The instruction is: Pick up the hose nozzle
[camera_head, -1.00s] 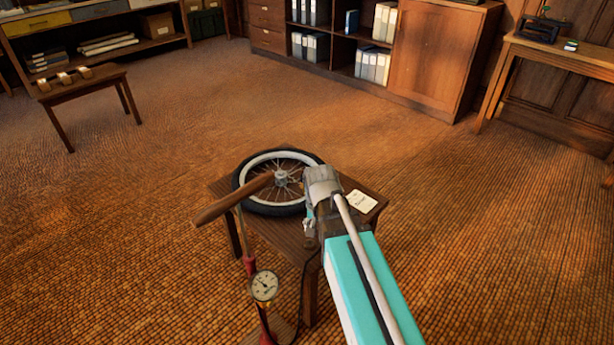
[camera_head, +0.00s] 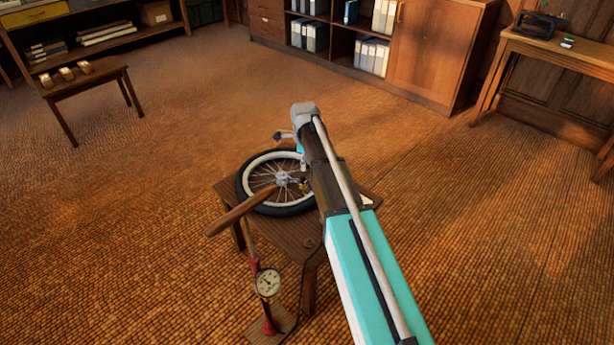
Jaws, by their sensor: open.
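My gripper (camera_head: 284,135) shows only in part as small grey pieces left of my arm's end, above the far rim of the wheel. It is open. My arm hides much of the space right of the wheel. A small brass-coloured piece (camera_head: 303,183) shows by the wheel's spokes, close to my arm; I cannot tell whether it is the hose nozzle. A small round brown thing (camera_head: 312,243) is at the stool's front right. No hose nozzle can be made out for certain. The floor pump's gauge (camera_head: 267,282) stands in front of the stool.
A spoked wheel with a black tyre (camera_head: 247,196) lies on the wooden stool (camera_head: 283,232). The pump's wooden handle (camera_head: 238,214) reaches over the stool's left front. A low table (camera_head: 100,83) and cabinets (camera_head: 435,50) stand farther back. The floor around the stool is mostly clear.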

